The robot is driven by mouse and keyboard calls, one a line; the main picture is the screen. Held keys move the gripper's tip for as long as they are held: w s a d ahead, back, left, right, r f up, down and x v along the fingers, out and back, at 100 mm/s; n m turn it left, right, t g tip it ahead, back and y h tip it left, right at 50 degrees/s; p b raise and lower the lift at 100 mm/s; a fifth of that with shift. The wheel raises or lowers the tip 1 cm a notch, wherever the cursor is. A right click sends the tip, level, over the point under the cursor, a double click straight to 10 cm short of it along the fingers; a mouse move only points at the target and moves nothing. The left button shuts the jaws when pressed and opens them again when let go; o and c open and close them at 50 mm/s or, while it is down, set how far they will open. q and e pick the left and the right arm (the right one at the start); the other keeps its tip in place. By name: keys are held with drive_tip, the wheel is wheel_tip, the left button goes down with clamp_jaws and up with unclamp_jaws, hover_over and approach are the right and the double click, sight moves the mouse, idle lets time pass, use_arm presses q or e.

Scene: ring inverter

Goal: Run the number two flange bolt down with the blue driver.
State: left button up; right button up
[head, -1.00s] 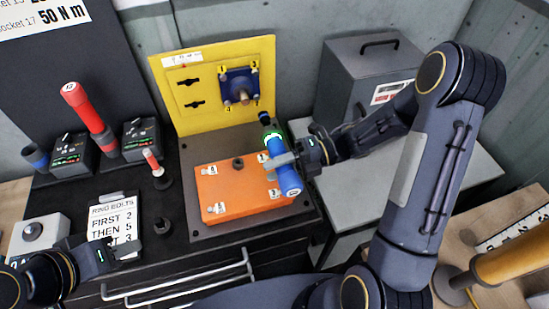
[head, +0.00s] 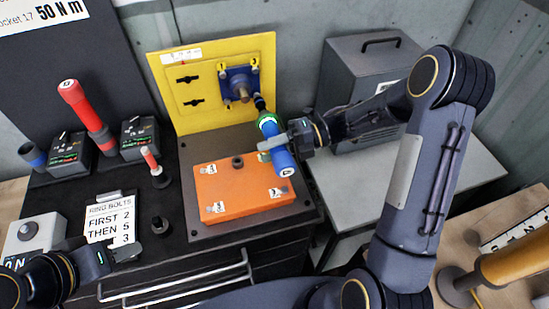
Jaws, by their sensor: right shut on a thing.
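The blue driver (head: 283,163) is in my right gripper (head: 272,143), which is shut around its body. The driver is tilted, with its dark tip pointing up and away at the lower right corner of the blue flange (head: 229,76). The flange is mounted on the yellow panel and has a round metal stub in its middle. I cannot tell whether the tip touches a bolt. My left gripper (head: 132,250) is low at the left, near the card, apart from the driver; its finger gap is unclear.
An orange box (head: 235,205) with numbered tags stands before the yellow panel (head: 165,75). A red driver (head: 84,102) and two dark units stand left. A grey case (head: 350,75) stands right.

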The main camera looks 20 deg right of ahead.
drive_tip(key=shift+w+r, duration=0.1)
drive_tip(key=shift+w, duration=0.45)
drive_tip(key=shift+b, duration=0.3)
drive_tip(key=shift+w+r, duration=0.1)
drive_tip(key=shift+w, duration=1)
idle(1.5)
drive_tip(key=shift+w+b, duration=0.15)
drive_tip(key=shift+b, duration=0.35)
idle(0.8)
